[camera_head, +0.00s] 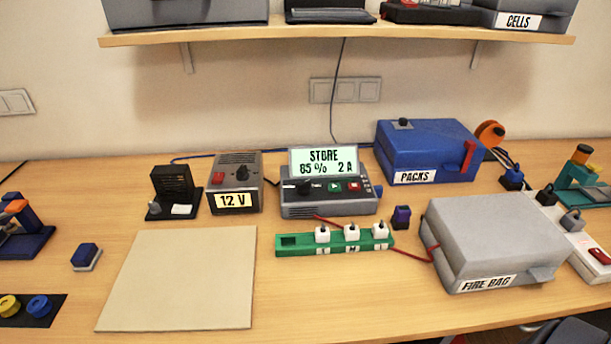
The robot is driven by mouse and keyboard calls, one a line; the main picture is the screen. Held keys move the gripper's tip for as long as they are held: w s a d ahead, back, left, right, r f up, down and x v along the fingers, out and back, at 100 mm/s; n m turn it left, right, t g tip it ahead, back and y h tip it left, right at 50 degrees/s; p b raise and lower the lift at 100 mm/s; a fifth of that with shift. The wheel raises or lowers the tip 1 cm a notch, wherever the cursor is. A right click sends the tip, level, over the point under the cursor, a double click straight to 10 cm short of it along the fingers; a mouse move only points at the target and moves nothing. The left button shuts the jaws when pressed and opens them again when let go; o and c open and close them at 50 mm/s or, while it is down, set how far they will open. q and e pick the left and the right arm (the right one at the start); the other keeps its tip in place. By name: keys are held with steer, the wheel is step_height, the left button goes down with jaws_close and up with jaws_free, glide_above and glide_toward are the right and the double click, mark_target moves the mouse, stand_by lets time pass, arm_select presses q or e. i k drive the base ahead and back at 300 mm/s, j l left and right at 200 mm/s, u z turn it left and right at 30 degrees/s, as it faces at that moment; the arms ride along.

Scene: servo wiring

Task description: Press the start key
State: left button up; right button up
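The start key (334,187) is a small green key with a white triangle on the front panel of the charger (325,208). A red key (354,186) sits just right of it and a black knob (303,187) to its left. The charger's raised screen (323,162) reads STORE, 85 %, 2 A. Nothing covers the start key. Neither of my grippers can be made out in the head view. A dark grey shape is cut off at the bottom right edge; I cannot tell which part it is.
A green strip (283,251) with several white plugs lies before the charger. The 12 V supply (236,184) stands left, the blue PACKS box (428,143) behind right, the grey FIRE BAG box (495,230) front right. A beige mat (180,280) lies bare. A shelf (340,36) hangs above.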

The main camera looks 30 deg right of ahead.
mark_target(334, 187)
steer(key=z, duration=1.3)
